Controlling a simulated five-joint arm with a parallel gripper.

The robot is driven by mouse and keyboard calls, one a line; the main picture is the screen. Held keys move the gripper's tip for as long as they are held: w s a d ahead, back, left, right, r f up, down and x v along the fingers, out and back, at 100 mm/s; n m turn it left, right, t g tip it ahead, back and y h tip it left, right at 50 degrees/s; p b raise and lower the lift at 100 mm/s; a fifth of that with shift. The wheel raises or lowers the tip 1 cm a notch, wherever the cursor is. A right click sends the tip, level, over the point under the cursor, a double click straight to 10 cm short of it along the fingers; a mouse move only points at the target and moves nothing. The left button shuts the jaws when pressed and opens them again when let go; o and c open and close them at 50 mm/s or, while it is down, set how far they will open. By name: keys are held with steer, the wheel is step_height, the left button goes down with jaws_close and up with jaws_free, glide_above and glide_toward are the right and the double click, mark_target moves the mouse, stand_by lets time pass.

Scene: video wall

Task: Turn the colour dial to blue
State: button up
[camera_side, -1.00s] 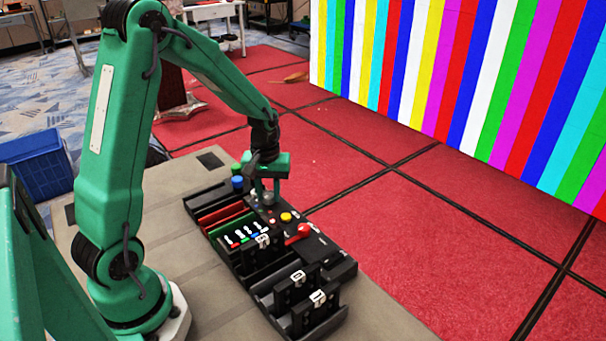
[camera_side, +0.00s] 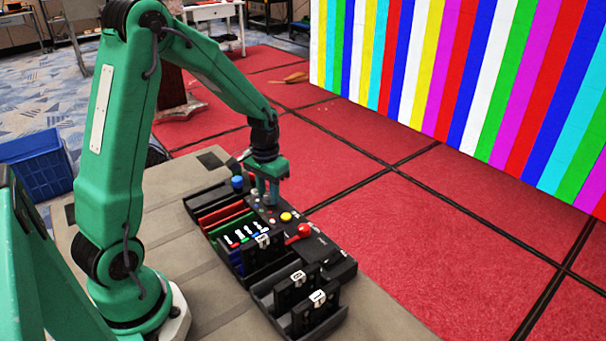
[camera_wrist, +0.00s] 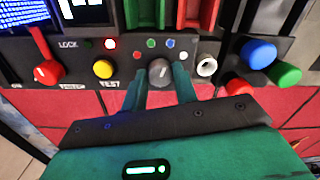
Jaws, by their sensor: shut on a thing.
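The colour dial (camera_wrist: 160,72) is a small grey knob on the black panel in the wrist view. Small red, green, blue and white dots are arced around its far side. Its pale pointer line points up and slightly right, nearest the blue dot (camera_wrist: 170,43). My gripper (camera_wrist: 161,82) is shut on the dial, one finger on each side. In the side view my gripper (camera_side: 267,198) reaches down onto the panel, and its fingers hide the dial there.
A yellow button (camera_wrist: 103,69) and red lever (camera_wrist: 47,72) are left of the dial. A white-rimmed socket (camera_wrist: 206,65) and blue, green and red knobs are close on the right. The video wall (camera_side: 470,80) shows coloured stripes.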

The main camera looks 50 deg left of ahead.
mark_target(268, 195)
steer(key=shift+w+r, duration=0.1)
steer(key=o, duration=1)
steer(key=shift+c, duration=0.2)
steer(key=shift+r, duration=3.8)
steer(key=shift+r, duration=0.15)
